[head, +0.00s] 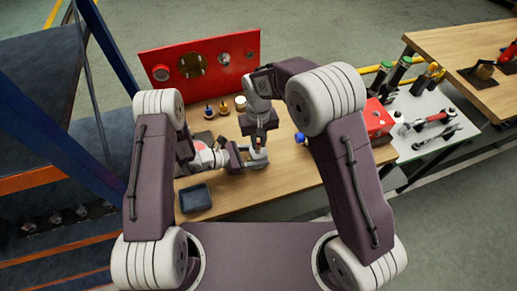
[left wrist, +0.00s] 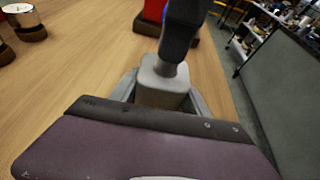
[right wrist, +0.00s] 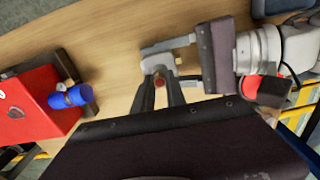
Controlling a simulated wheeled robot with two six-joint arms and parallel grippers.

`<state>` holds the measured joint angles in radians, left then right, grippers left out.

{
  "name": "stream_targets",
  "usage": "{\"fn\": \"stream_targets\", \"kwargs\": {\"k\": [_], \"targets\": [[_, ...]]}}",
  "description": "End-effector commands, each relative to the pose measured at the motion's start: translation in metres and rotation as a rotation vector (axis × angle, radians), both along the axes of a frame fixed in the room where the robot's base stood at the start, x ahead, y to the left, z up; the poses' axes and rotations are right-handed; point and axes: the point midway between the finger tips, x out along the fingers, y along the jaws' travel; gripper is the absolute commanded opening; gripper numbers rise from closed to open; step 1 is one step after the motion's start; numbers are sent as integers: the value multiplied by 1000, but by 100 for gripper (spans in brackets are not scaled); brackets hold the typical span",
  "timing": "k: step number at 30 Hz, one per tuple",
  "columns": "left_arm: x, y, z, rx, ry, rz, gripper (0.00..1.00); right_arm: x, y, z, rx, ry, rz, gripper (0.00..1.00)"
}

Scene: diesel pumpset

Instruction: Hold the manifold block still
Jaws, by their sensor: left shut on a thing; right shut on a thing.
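The manifold block is a small light grey block, seen in the left wrist view (left wrist: 163,86) above the wooden bench. My left gripper (head: 245,160) comes in from the left with its fingers on either side of the block, shut on it. My right gripper (head: 260,146) reaches down from above to the block's top. In the right wrist view its fingers close in on a small reddish part (right wrist: 160,81) at the block. The fingertips and the block hide most of this part. In the head view the arms mostly cover the block.
A red panel (head: 205,62) stands along the bench's back edge. Small bottles (head: 209,112) and a pale jar (head: 240,103) stand before it. A dark tray (head: 195,198) lies at front left. A red box (head: 376,118) and blue cylinder (right wrist: 70,98) are to the right.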

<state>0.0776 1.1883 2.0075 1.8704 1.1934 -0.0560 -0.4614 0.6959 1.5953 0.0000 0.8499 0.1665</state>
Motion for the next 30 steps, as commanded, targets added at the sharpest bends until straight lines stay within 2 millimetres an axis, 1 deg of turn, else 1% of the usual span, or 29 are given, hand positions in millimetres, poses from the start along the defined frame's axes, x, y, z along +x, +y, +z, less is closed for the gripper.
{"fn": "stream_targets", "kwargs": {"k": [1,3,6,7,9,21,23,26,30], "targets": [[0,0,0,-1,0,-1,0,-1,0,-1,-1,2,125,0],[0,0,0,-1,0,-1,0,-1,0,-1,-1,2,317,0],[0,0,0,-1,0,-1,0,-1,0,-1,-1,2,521,0],[0,0,0,-1,0,-1,0,-1,0,-1,-1,2,555,0],[0,0,0,-1,0,-1,0,-1,0,-1,-1,3,590,0],[0,0,0,-1,0,-1,0,-1,0,-1,-1,3,587,0],[0,0,0,-1,0,-1,0,-1,0,-1,-1,3,618,0],[0,0,0,-1,0,-1,0,-1,0,-1,0,3,857,0],[0,0,0,-1,0,-1,0,-1,0,-1,0,2,1247,0]]}}
